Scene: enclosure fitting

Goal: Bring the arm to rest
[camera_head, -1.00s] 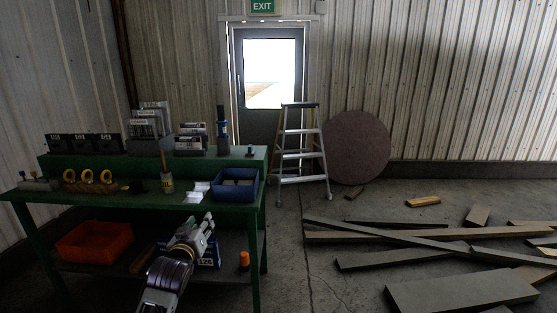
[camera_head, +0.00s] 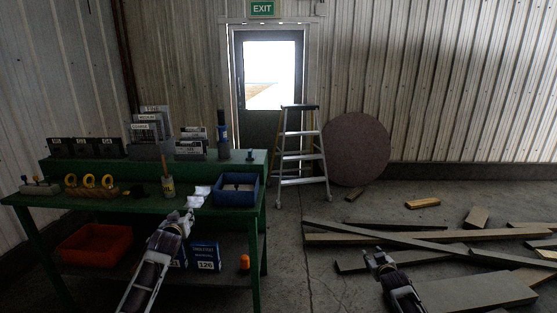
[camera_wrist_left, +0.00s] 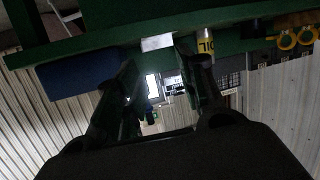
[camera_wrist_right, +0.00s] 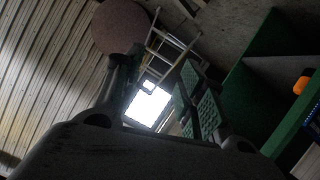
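My left gripper (camera_head: 182,217) is in front of the green workbench (camera_head: 110,203), near its front edge and below the white papers (camera_head: 197,196). In the left wrist view its fingers (camera_wrist_left: 158,68) stand apart with nothing between them. My right gripper (camera_head: 378,259) is over the floor at the lower right, in front of the lumber. In the right wrist view its fingers (camera_wrist_right: 163,78) are spread and empty.
The bench holds a blue bin (camera_head: 235,190), yellow rings (camera_head: 90,181), an oil bottle (camera_head: 168,187) and card racks. Its lower shelf has an orange bin (camera_head: 95,245) and blue boxes (camera_head: 205,256). A stepladder (camera_head: 301,145) and planks (camera_head: 430,236) stand or lie beyond.

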